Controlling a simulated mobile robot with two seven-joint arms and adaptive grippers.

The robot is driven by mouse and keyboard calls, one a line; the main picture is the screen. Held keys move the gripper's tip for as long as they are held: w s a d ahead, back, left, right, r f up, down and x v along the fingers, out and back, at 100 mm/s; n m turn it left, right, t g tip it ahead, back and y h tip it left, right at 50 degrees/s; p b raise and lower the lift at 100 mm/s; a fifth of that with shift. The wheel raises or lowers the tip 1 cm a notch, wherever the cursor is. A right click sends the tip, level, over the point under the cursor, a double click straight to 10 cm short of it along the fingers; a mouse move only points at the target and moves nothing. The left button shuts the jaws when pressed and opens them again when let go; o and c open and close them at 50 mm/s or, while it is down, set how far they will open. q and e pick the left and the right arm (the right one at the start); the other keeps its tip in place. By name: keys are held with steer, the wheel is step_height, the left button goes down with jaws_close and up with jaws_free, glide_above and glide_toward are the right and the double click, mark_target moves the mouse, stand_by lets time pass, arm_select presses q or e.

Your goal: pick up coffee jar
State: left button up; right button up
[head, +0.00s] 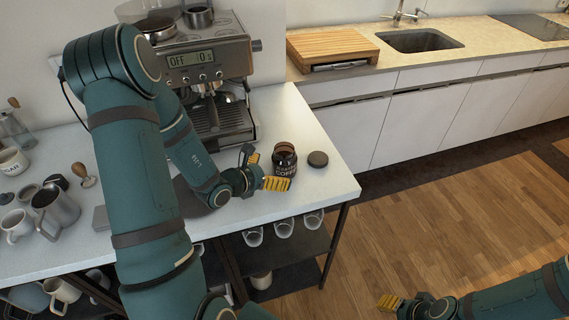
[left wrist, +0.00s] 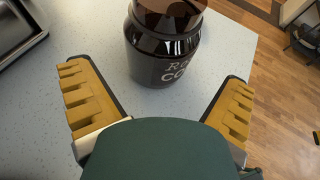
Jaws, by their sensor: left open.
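The coffee jar (head: 285,161) is a dark brown glass jar with white lettering, standing upright on the white table near its right end. It has no lid on in the head view. In the left wrist view the jar (left wrist: 165,45) stands ahead of and between the yellow fingers. My left gripper (head: 264,170) is open, just left of and in front of the jar; its fingers (left wrist: 158,100) show wide apart with nothing between them at the tips. My right gripper (head: 405,304) is low at the bottom right, over the floor; its jaws are not clear.
A dark round lid (head: 318,159) lies right of the jar, near the table edge. An espresso machine (head: 205,80) stands behind. A metal pitcher (head: 55,207) and mugs are at left. The white tabletop (head: 305,115) behind the jar is clear.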

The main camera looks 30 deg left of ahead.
mark_target(285, 165)
arm_select(q)
steer(key=shift+r+x, duration=0.2)
steer(key=shift+x, duration=2.5)
steer(key=shift+w+a, duration=0.1)
steer(key=c, duration=1.3)
